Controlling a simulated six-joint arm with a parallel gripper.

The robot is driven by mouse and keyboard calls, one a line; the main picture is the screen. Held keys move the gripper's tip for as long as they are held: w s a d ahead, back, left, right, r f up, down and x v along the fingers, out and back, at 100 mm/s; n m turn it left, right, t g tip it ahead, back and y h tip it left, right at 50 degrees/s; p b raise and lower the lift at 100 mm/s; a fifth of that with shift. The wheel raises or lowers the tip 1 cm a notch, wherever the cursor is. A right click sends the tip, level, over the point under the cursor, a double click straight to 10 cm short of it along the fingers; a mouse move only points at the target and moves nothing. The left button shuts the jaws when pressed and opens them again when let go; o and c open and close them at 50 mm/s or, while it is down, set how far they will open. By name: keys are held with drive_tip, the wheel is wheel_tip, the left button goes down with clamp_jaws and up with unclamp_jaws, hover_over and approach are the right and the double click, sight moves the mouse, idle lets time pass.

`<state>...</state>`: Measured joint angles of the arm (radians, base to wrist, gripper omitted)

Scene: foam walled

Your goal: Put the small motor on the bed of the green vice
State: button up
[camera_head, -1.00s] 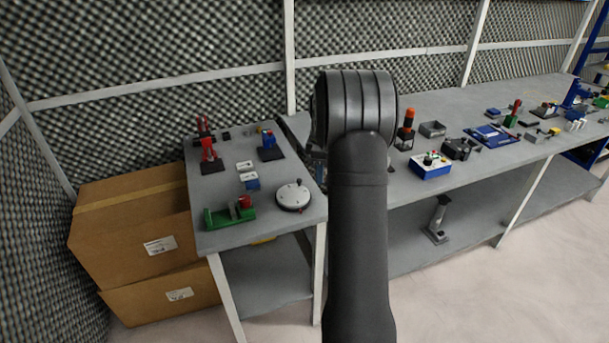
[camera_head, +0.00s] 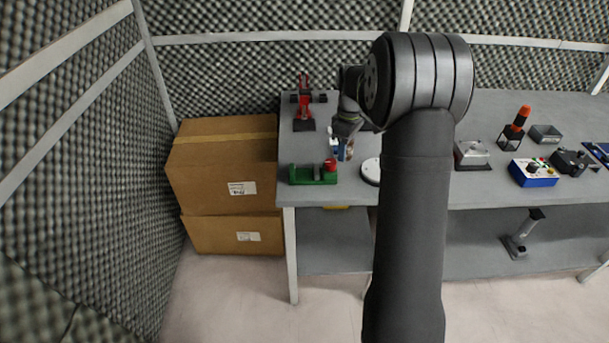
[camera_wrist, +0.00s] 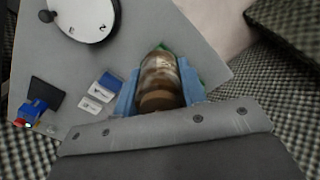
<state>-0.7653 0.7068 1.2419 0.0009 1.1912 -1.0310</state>
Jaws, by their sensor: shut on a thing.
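My gripper (camera_head: 344,151) is shut on the small motor (camera_wrist: 160,78), a brown, copper-banded cylinder, seen between the blue fingers in the wrist view. In the head view the motor is too small to make out clearly. The green vice (camera_head: 303,175) has a red part at its right end and sits at the front left of the bench. My gripper is above the bench, just right of and behind the vice. In the wrist view a green edge of the vice (camera_wrist: 207,75) shows beyond the motor, which hides most of it.
A round white plate (camera_wrist: 85,14) lies right of the vice in the head view. Small blue-and-white boxes (camera_wrist: 102,88) and a blue device (camera_wrist: 35,110) are nearby. A red device (camera_head: 304,110) stands behind the vice. Cardboard boxes (camera_head: 220,165) stand left of the bench (camera_head: 310,198).

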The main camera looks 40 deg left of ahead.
hover_over(304, 175)
wheel_tip(304, 175, down, 7)
drive_tip(key=shift+a+f, duration=0.1)
drive_tip(key=shift+f, duration=1.9)
drive_tip(key=o, duration=0.9)
drive_tip(key=shift+f, duration=0.15)
wheel_tip(304, 175, up, 12)
drive_tip(key=shift+r, duration=0.15)
